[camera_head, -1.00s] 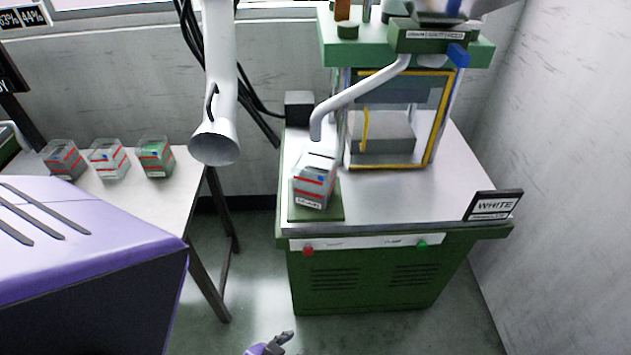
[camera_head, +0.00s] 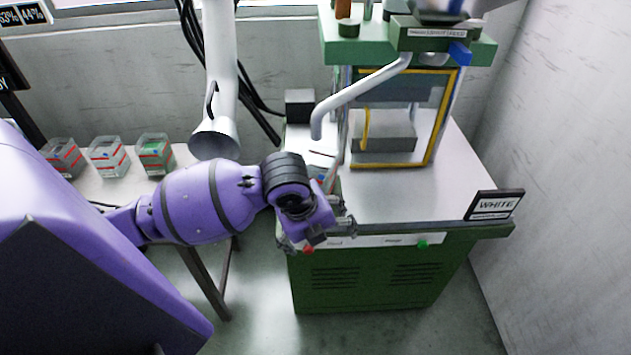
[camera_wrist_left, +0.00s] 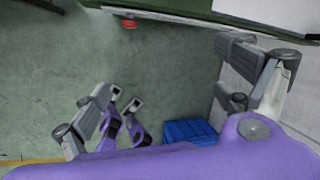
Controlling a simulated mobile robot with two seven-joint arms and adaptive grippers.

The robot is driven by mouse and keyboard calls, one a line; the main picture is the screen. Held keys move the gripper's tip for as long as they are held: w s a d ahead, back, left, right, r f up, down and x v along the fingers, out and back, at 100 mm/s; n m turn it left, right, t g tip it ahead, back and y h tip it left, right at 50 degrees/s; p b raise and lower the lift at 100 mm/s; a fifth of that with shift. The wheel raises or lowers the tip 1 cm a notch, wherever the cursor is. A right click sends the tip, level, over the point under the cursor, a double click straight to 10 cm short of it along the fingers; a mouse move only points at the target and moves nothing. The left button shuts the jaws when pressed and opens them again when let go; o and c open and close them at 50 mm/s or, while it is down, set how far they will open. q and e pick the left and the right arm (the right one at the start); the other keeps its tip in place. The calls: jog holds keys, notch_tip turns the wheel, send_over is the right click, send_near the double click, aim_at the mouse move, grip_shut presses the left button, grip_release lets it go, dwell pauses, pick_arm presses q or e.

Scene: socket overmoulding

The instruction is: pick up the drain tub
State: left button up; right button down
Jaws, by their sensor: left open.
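The drain tub (camera_head: 331,176), a clear box with red stripes, stands on the machine's front left corner below the bent drain pipe. In the head view my left arm hides most of it, and only its top and right edge show. My left gripper (camera_head: 317,236) is at the machine's front edge, in front of the tub and apart from it as far as I can see. In the left wrist view its fingers (camera_wrist_left: 170,95) are spread with nothing between them, and the tub does not show.
Three similar tubs (camera_head: 109,157) stand on the side table at left. A wide white duct (camera_head: 215,110) hangs near the machine's left side. A blue object (camera_wrist_left: 190,131) is low in the left wrist view.

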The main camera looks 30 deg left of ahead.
pick_arm(q)
jog(key=w+a+r+m+y, duration=0.1)
jog(key=w+a+r+m, duration=0.3)
jog(key=r, duration=0.4)
jog(key=w+a+r+m+y, duration=0.1)
jog(key=w+a+r+m, duration=0.35)
jog(key=r, duration=0.35)
notch_tip(320, 180, down, 7)
jog(key=w+t, duration=0.1)
jog(key=w, duration=0.2)
jog(key=shift+r, duration=0.1)
jog(key=c, duration=1.8)
jog(key=shift+c, duration=1.2)
jog(key=shift+r, duration=0.1)
